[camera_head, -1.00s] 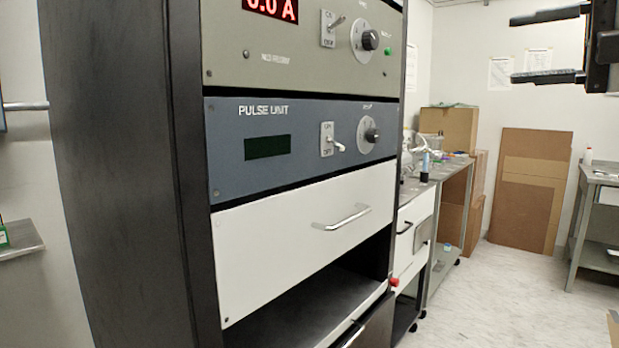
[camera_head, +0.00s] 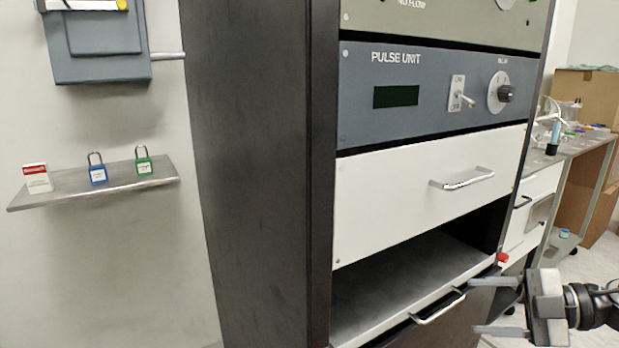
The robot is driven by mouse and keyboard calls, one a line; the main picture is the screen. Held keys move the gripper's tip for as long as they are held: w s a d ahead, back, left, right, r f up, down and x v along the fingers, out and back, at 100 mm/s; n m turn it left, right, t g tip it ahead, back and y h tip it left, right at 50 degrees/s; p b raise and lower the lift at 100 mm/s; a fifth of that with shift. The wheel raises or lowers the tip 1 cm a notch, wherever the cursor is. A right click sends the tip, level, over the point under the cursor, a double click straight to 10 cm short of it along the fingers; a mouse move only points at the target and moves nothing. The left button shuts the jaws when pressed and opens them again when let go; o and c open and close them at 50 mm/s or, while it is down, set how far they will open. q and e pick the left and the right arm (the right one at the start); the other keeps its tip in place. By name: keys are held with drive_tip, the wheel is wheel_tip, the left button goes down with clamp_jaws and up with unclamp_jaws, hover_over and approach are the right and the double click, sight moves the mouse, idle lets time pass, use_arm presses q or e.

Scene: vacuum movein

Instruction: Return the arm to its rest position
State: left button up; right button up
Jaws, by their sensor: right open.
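My right gripper (camera_head: 500,306) is at the lower right in the head view, coming in from the right edge. Its two fingers are apart, one above the other, and point left with nothing between them. It shows in front of the lower part of the rack (camera_head: 262,190), near the handle (camera_head: 438,307) of the lowest drawer. I cannot tell whether a fingertip touches the rack. My left gripper is out of view.
The rack holds a blue-grey pulse unit (camera_head: 425,92) above a white drawer (camera_head: 400,195) and an open bay (camera_head: 410,277). A wall shelf (camera_head: 120,183) at left carries a blue padlock (camera_head: 97,172), a green padlock (camera_head: 143,163) and a small box (camera_head: 37,178). A bench (camera_head: 575,147) stands at right.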

drive_tip(key=w+d+r+m+t+h, duration=0.7)
drive_tip(key=w+d+r+m+t, duration=0.3)
drive_tip(key=t, duration=0.3)
drive_tip(key=d+f+m+g+h, duration=0.2)
drive_tip(key=d+f+m+h, duration=0.2)
drive_tip(key=d+h, duration=0.25)
drive_tip(key=d+f+m+g+h, duration=0.2)
drive_tip(key=d+f+m+h, duration=0.25)
drive_tip(key=d+h, duration=0.2)
drive_tip(key=s+a+f+g+y, duration=0.25)
drive_tip(key=s+a+f, duration=0.35)
drive_tip(key=a+f, duration=0.5)
drive_tip(key=s+a+f+g+y, duration=0.1)
drive_tip(key=s+a+f+y, duration=0.35)
drive_tip(key=a+f, duration=0.65)
use_arm(q)
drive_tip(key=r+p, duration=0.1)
drive_tip(key=p, duration=0.3)
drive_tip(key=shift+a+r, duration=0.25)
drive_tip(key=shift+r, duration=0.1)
use_arm(e)
drive_tip(key=s+a+r+m+g+y, duration=0.1)
drive_tip(key=s+a+r, duration=0.3)
drive_tip(key=s+a, duration=1.2)
drive_tip(key=a+m+y, duration=0.1)
drive_tip(key=a, duration=0.2)
drive_tip(key=shift+y, duration=0.4)
